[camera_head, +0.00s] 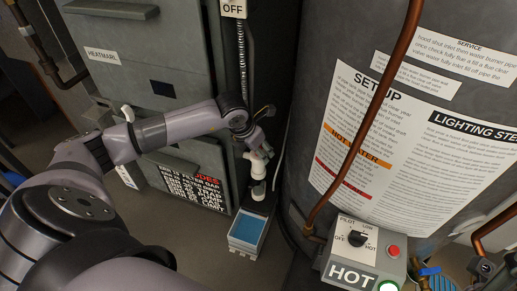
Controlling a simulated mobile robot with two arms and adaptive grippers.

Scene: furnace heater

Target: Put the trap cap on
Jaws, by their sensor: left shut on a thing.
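A white upright trap pipe (257,171) stands between the grey furnace cabinet and the round tank, with a dark fitting (258,190) below it. My left gripper (257,150) comes in from the left and points down at the top of this pipe. It is shut on a small white piece that looks like the trap cap, mostly hidden by the fingers. I cannot tell whether this piece touches the pipe's top opening. My right gripper is not in view.
A grey box with a blue top (246,232) sits on the floor below the pipe. The furnace cabinet (150,60) is at left. The tank (330,205), copper pipe (368,110) and control box (362,255) are at right. A ribbed dark hose (243,60) hangs behind my gripper.

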